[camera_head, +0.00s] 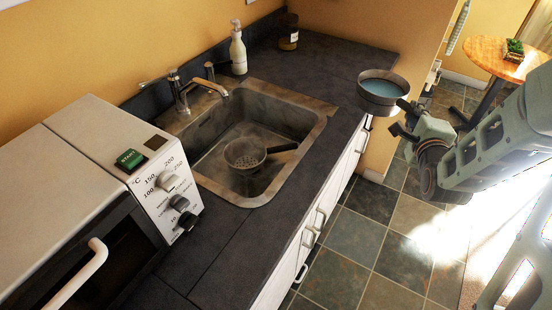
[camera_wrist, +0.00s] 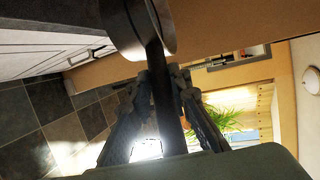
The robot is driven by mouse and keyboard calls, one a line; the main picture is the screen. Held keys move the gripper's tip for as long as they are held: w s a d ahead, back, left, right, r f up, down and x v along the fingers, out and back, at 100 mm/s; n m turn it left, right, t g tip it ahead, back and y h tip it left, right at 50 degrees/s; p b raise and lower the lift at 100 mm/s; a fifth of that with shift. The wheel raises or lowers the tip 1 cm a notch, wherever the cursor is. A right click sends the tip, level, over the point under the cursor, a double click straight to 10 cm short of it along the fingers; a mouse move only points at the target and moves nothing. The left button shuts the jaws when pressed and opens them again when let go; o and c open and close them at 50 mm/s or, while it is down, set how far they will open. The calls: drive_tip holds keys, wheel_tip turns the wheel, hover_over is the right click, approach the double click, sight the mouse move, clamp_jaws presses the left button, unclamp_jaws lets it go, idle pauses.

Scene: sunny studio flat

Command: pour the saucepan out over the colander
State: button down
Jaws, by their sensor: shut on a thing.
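The saucepan (camera_head: 383,92) is held level and upright in the air by the counter's right edge, with bluish liquid in it. My gripper (camera_head: 407,126) is shut on its dark handle. In the wrist view the handle (camera_wrist: 163,85) runs between the fingers of my gripper (camera_wrist: 167,88), and part of the saucepan's outside (camera_wrist: 140,28) shows at the top. The colander (camera_head: 244,154), a small round strainer with a dark handle, sits in the sink basin (camera_head: 208,141), left of and below the saucepan. Its handle points right.
A tap (camera_head: 186,92) stands at the sink's back left. A white soap bottle (camera_head: 238,52) and a dark jar (camera_head: 288,32) stand behind the sink. An oven (camera_head: 100,180) is at the left. The dark worktop (camera_head: 330,65) behind the sink is mostly clear.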

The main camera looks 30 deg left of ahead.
drive_tip(key=s+a+f+n+g+y+b, duration=0.1)
drive_tip(key=a+f+n+y+b, duration=0.1)
drive_tip(key=a, duration=0.4)
drive_tip(key=s+a+f+n+g+y+b, duration=0.1)
drive_tip(key=s+a+f+y+b, duration=0.1)
drive_tip(key=a+f+b, duration=0.2)
drive_tip(key=s+a+f+n+g+y+b, duration=0.1)
drive_tip(key=s+a+f+n+y+b, duration=0.1)
drive_tip(key=a+b, duration=0.3)
drive_tip(key=shift+a+f+n, duration=0.1)
drive_tip(key=shift+a+f, duration=0.15)
drive_tip(key=shift+a, duration=0.45)
drive_tip(key=shift+a+f+n, duration=0.1)
drive_tip(key=shift+a+f, duration=0.1)
drive_tip(key=shift+a, duration=0.55)
drive_tip(key=shift+a+f+n, duration=0.1)
drive_tip(key=shift+a+f, duration=0.15)
drive_tip(key=shift+a, duration=0.45)
drive_tip(key=shift+s+a+f+n+g+y+b, duration=0.2)
drive_tip(key=shift+s+a+b, duration=0.1)
drive_tip(key=shift+a, duration=0.15)
drive_tip(key=shift+s+a+f+n+g+y+b, duration=0.15)
drive_tip(key=shift+s+a+n+y+b, duration=0.1)
drive_tip(key=shift+a, duration=0.2)
drive_tip(key=shift+s+a+f+n+h+b, duration=0.15)
drive_tip(key=shift+s+a+n+h+b, duration=0.3)
drive_tip(key=shift+a+b, duration=0.3)
drive_tip(key=shift+a, duration=0.1)
